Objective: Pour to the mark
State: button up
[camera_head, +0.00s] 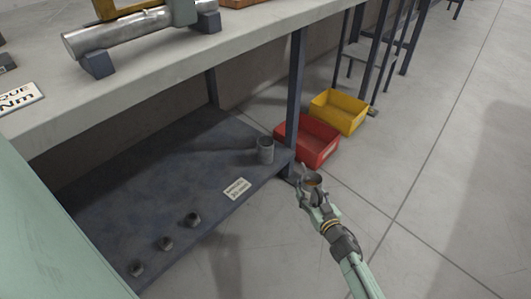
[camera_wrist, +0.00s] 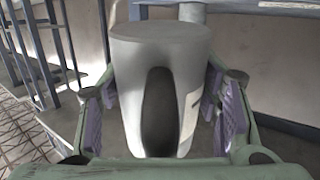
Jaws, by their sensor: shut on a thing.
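My gripper (camera_head: 310,190) is shut on a small grey vessel (camera_head: 314,179).
Several small dark knobs, one nearest the card (camera_head: 193,220), stand along the lower shelf's (camera_head: 130,190) front edge. Red (camera_head: 310,140) and yellow (camera_head: 341,110) bins stand on the floor behind. The floor at right is clear.

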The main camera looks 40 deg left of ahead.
jog(key=w+a+r+b, duration=0.2)
jog(key=a, duration=0.7)
jog(key=w+a+r+b, duration=0.2)
jog(key=a+r, duration=0.1)
jog(key=a, duration=0.7)
jog(key=shift+w+a+r+b, duration=0.15)
jog(key=shift+a+r+b, duration=0.15)
jog(key=shift+r, duration=0.05)
dwell(3.2)
jog(key=shift+r+p, duration=0.2)
jog(key=shift+p, duration=0.35)
jog(key=shift+d+r+g+h+p, duration=0.35)
jog(key=shift+h+p, duration=0.25)
jog(key=shift+p, duration=1.05)
dwell(0.4)
